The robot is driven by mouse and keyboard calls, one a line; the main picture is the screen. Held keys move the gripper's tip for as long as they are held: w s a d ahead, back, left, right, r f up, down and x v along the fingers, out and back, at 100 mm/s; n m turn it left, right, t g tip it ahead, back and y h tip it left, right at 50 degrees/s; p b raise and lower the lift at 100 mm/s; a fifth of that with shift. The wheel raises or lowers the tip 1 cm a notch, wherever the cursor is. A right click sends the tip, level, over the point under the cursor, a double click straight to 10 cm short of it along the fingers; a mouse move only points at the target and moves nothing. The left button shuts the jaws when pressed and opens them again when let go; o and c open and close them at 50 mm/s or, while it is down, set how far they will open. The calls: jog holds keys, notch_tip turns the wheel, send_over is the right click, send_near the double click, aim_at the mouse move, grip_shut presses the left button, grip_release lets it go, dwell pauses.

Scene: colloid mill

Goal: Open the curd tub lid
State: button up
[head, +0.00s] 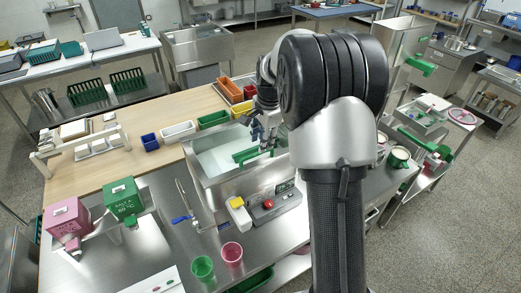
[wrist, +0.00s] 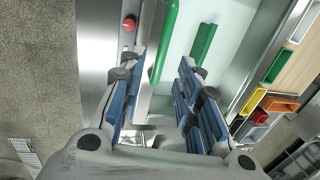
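The curd tub (head: 198,183) is a steel basin at the middle of the bench in the head view. A pale panel, seemingly its lid (head: 215,152), lies across its top. A green handle (head: 246,156) shows at the panel's right part. In the wrist view the pale lid (wrist: 186,22) carries a curved green handle bar (wrist: 166,38) and a flat green piece (wrist: 204,43). My gripper (wrist: 161,60) is open, its blue-padded fingers apart with the handle bar's end between them in the picture. I cannot tell whether they touch it. My gripper (head: 264,132) partly hides the tub's right side in the head view.
A control box with a red button (head: 268,204) stands at the tub's front. Orange bins (head: 229,89), a green bin (head: 213,119) and a white bin (head: 178,131) line the back. Pink and green cups (head: 231,254) stand in front. My arm hides the bench's right part.

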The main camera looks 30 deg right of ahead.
jog(key=f, duration=0.2)
jog(key=w+f, duration=0.1)
jog(key=f, duration=0.2)
jog(key=shift+c, duration=0.5)
grip_shut()
